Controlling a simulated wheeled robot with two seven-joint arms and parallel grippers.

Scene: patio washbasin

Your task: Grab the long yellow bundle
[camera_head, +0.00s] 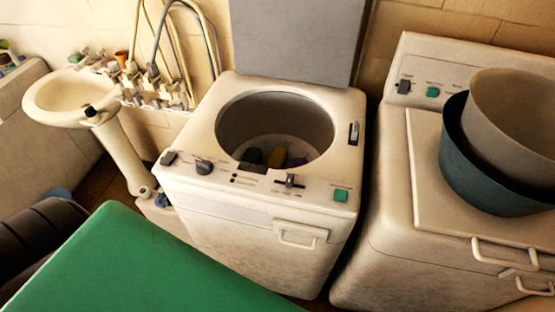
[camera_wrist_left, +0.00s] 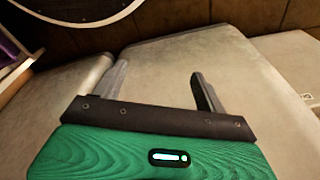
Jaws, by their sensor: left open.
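The open drum (camera_head: 275,122) of the middle washing machine (camera_head: 240,235) holds several small coloured bundles at its bottom. A yellow bundle (camera_head: 276,158) lies among them, beside a green one (camera_head: 253,155) and a purple one (camera_head: 298,162). The drum's front rim hides their lower parts, so I cannot tell their full length. My left gripper (camera_wrist_left: 158,75) shows in the left wrist view with its two dark fingers apart and nothing between them. A pale, flat-sided surface is beyond it, and no yellow bundle shows there. My left gripper's fingers do not show in the head view.
The machine's grey lid (camera_head: 297,40) stands raised behind the drum. A second machine (camera_head: 400,235) at the right carries a beige basin (camera_head: 515,110) inside a dark teal one (camera_head: 480,180). A white washbasin (camera_head: 75,100) with hoses behind stands at the left.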

